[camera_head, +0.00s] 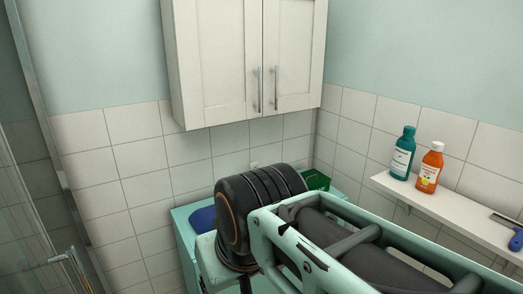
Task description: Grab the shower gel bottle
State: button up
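Two bottles stand upright side by side on a white wall shelf at the right. One is a teal bottle (402,155) with a white label and teal cap. The other is an orange bottle (430,169) with a white cap and a pale label. The labels are too small to read, so I cannot tell which is the shower gel. My arm, with its black ribbed joint and pale green frame, fills the lower middle and right, below and in front of the shelf. My gripper does not show, so its position and hold cannot be seen.
The white shelf (446,207) also carries a squeegee-like tool (515,238) at the right edge. A closed white cabinet (222,62) hangs above. Behind my arm, a teal unit (184,232) bears a blue item (202,219) and a green box (316,180). Glass stands at left.

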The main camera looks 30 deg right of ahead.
aim_at(433, 165)
jog(key=l+z, duration=0.1)
jog(key=z, duration=0.4)
jog(key=l+z, duration=0.1)
jog(key=z, duration=0.4)
jog(key=l+z, duration=0.1)
jog(key=z, duration=0.35)
jog(key=i+z, duration=0.1)
jog(key=z, duration=0.4)
